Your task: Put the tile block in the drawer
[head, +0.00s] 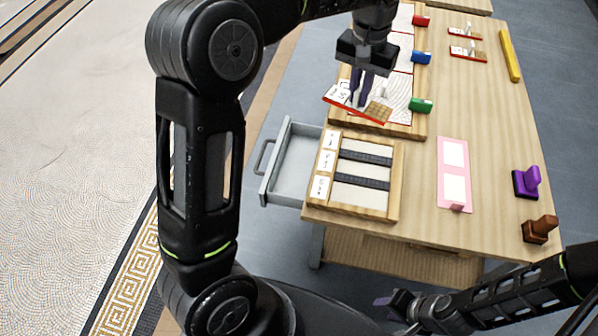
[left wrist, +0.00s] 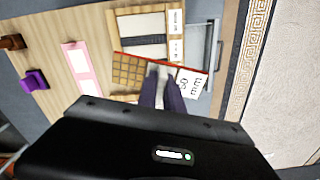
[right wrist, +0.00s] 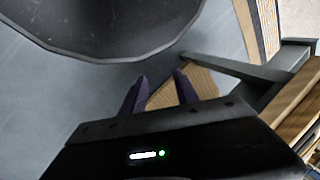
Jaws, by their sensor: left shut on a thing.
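The tile block (head: 378,111) is a flat piece with a red edge, a brown grid at one end and a white marked label at the other. My left gripper (head: 357,101) is shut on it near its middle and holds it tilted, over the wooden board. The block also shows between the fingers in the left wrist view (left wrist: 130,70). The grey drawer (head: 292,166) stands pulled out from the table's left side, and looks empty. My right gripper (right wrist: 160,85) is low by the table's front, its fingers apart with nothing between them.
A wooden tray (head: 394,185) with dark strips and white labels lies beside the drawer. A pink card (head: 440,176), a purple stamp (head: 526,182) and a brown stamp (head: 540,229) are on the table (head: 490,130). Red, blue and green blocks line the board (head: 336,119).

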